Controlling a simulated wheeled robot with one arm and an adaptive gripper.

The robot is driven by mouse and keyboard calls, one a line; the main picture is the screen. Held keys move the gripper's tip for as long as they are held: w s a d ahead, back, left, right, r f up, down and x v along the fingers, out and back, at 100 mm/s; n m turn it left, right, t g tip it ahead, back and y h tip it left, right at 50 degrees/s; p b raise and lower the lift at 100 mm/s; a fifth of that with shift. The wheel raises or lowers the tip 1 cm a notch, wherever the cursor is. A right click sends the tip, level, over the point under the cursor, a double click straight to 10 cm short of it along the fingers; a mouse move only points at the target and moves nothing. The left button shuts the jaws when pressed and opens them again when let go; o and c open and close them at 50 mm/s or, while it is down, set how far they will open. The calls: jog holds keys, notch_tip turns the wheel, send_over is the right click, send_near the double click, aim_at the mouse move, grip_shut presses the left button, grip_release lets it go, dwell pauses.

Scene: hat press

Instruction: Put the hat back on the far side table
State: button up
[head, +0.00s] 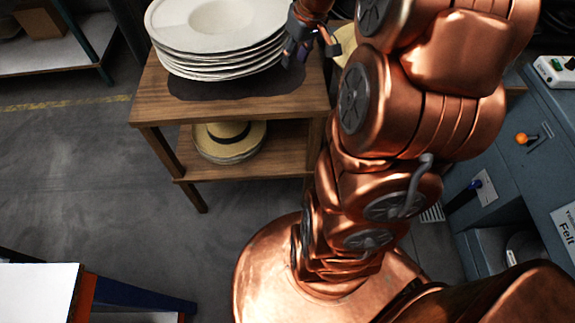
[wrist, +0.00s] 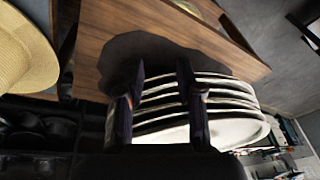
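A stack of white wide-brimmed hats (head: 215,40) lies on the dark mat (head: 250,84) on top of a wooden side table (head: 170,108). The stack also shows in the wrist view (wrist: 235,118). My gripper (head: 311,45) is at the right edge of the stack, near the table's right side. In the wrist view (wrist: 158,108) its dark fingers stand apart, with white brims showing between and beyond them. I cannot tell whether they touch a brim. A straw hat (head: 345,45) is partly hidden behind my arm; a straw hat also fills the left of the wrist view (wrist: 24,50).
Straw hats (head: 228,138) sit on the table's lower shelf. Grey-blue machinery (head: 520,130) with an orange knob stands to the right. A white-topped surface (head: 38,290) is at the lower left. A shelf (head: 50,55) stands at the upper left. Floor left of the table is clear.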

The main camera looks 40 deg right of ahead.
jog(key=s+a+g, duration=0.3)
jog(key=s+a, duration=1.2)
jog(key=a, duration=0.3)
jog(key=s+a+g+h, duration=0.1)
jog(key=s+a, duration=0.1)
jog(key=s, duration=0.6)
jog(key=shift+s+a+f, duration=0.35)
jog(key=shift+f, duration=0.05)
notch_tip(320, 180, up, 3)
jog(key=p, duration=0.3)
